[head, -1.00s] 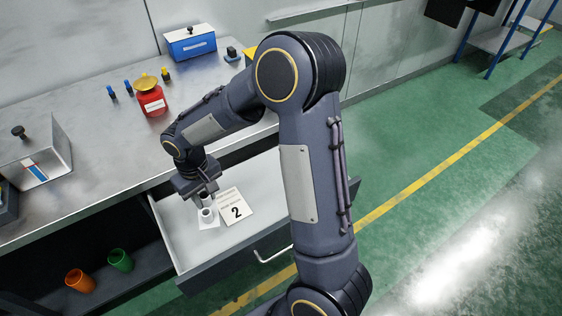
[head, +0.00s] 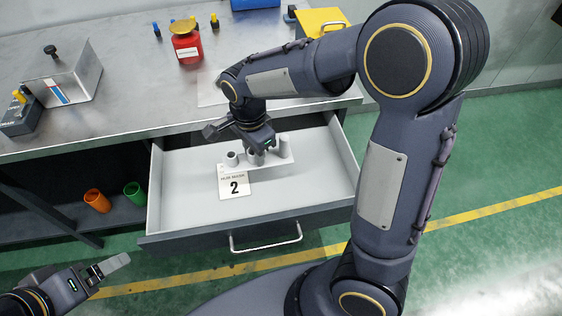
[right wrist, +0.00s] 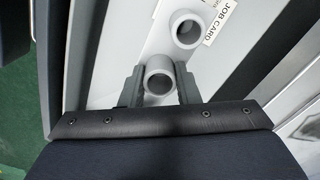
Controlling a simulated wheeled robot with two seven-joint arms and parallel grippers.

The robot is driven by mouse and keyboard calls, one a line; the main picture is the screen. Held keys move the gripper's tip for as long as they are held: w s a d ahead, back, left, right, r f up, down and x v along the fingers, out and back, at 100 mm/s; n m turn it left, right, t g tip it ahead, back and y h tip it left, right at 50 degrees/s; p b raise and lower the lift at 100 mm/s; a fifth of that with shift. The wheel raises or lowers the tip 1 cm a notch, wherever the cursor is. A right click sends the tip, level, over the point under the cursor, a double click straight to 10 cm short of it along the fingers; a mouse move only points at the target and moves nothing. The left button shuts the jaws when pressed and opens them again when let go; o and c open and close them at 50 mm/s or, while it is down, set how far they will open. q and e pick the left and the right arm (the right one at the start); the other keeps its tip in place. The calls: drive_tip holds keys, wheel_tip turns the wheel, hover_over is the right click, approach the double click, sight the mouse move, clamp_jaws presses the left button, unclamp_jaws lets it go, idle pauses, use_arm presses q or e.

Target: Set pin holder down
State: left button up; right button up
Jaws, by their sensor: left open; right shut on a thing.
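The pin holder (head: 285,161) is a pale plate with several short grey tubes, inside the open drawer (head: 330,185). My right gripper (head: 256,152) is above it, with its fingers shut on the middle tube. In the right wrist view the fingers (right wrist: 160,80) flank that round, hollow tube, and the holder's pale plate (right wrist: 160,42) shows behind it. I cannot tell whether the plate touches the drawer floor. My left gripper (head: 118,263) is open and empty at the lower left, outside the drawer.
A job card marked 2 (head: 234,185) lies in the drawer by the holder's front left. The drawer floor right of the holder is clear. A red container (head: 187,45) and metal box (head: 70,80) stand on the bench. Orange (head: 97,200) and green (head: 134,193) cups sit below.

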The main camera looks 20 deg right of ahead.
sight(281, 153)
drive_tip(key=d+f, duration=0.1)
drive_tip(key=d, duration=0.1)
drive_tip(key=d+f, duration=0.1)
drive_tip(key=d, duration=0.1)
drive_tip(key=d+f, duration=0.1)
drive_tip(key=d, duration=0.1)
drive_tip(key=shift+s+d+f, duration=0.25)
drive_tip(key=shift+s+d, duration=0.1)
drive_tip(key=shift+s, duration=0.05)
drive_tip(key=d+f, duration=0.1)
drive_tip(key=f, duration=0.1)
drive_tip(key=d+f+b, duration=0.1)
drive_tip(key=d+f, duration=0.1)
drive_tip(key=shift+s+d+f, duration=0.15)
drive_tip(key=shift+d+f, duration=0.35)
drive_tip(key=shift+f, duration=1.55)
drive_tip(key=shift+f+b, duration=0.2)
drive_tip(key=shift+b, duration=0.2)
drive_tip(key=o, duration=1)
drive_tip(key=shift+r, duration=0.1)
